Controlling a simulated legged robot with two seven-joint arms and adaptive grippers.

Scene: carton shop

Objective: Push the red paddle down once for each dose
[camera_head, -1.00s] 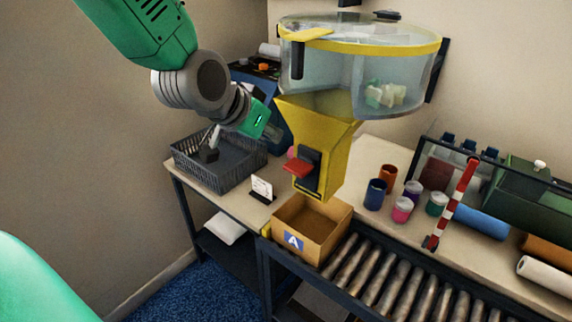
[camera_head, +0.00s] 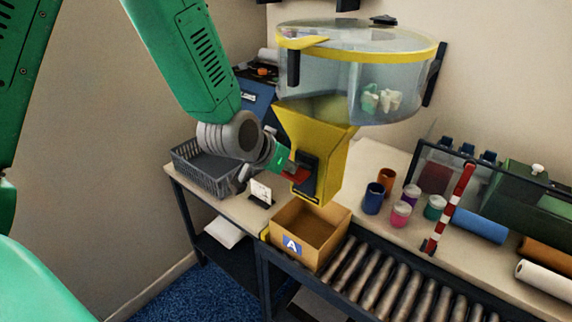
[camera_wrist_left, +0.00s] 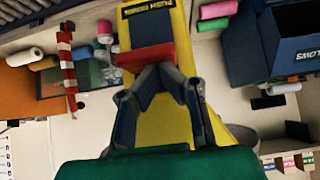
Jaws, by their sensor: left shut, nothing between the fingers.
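The red paddle (camera_head: 296,172) sticks out from a black plate on the front of the yellow dispenser chute (camera_head: 318,140). In the left wrist view the red paddle (camera_wrist_left: 148,54) is a bar right ahead of the fingertips. My left gripper (camera_head: 283,166) is shut and empty, close beside the paddle. In the left wrist view its fingertips (camera_wrist_left: 156,70) overlap the paddle's lower edge; I cannot tell whether they touch it. An open carton (camera_head: 293,246) marked A stands below the chute, with no contents visible. My right gripper is not in view.
A clear drum (camera_head: 335,75) with pale pieces inside tops the chute. A grey basket (camera_head: 185,162) and a small sign (camera_head: 261,192) stand left. Several coloured jars (camera_head: 401,214) and a striped red-white bar (camera_head: 447,210) are right. The roller conveyor (camera_head: 370,275) runs right from the carton.

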